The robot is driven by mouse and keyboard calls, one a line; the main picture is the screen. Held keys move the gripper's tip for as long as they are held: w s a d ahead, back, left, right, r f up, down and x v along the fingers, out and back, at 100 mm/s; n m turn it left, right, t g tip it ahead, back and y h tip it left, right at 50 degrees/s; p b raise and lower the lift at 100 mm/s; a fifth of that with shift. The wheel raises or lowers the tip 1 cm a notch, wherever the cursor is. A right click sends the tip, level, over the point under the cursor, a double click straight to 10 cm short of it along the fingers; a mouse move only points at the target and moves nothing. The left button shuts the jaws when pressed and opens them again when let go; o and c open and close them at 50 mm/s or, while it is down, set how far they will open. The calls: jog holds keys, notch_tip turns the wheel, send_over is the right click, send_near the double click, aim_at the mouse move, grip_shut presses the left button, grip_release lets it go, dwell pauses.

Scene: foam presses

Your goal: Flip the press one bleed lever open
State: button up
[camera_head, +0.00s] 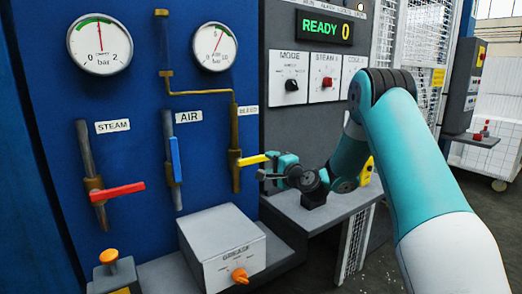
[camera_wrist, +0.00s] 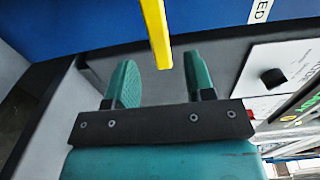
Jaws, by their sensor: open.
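The yellow bleed lever (camera_head: 252,159) sticks out sideways to the right from its brass valve and vertical pipe on the blue panel. A small label (camera_head: 248,112), hard to read, is above it. My gripper (camera_head: 271,166) is at the lever's free end. In the wrist view, the yellow lever (camera_wrist: 155,30) comes down from the top, and its tip lies between the two green fingers of my open gripper (camera_wrist: 160,60). There is a gap on both sides, and I see no contact. In the head view, the fingertips are small and partly overlap the lever's end.
The red steam lever (camera_head: 119,191) sits crosswise on its pipe; the blue air lever (camera_head: 175,159) lies along its pipe. A grey box (camera_head: 222,247) with an orange knob stands below. A grey control panel (camera_head: 308,76) and a grey ledge (camera_head: 322,212) are close by on the right.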

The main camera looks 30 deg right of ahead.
aim_at(262, 159)
jog(key=w+p, duration=0.2)
jog(key=w, duration=0.4)
jog(key=shift+a, duration=0.15)
jog(key=shift+s, duration=0.1)
grip_shut()
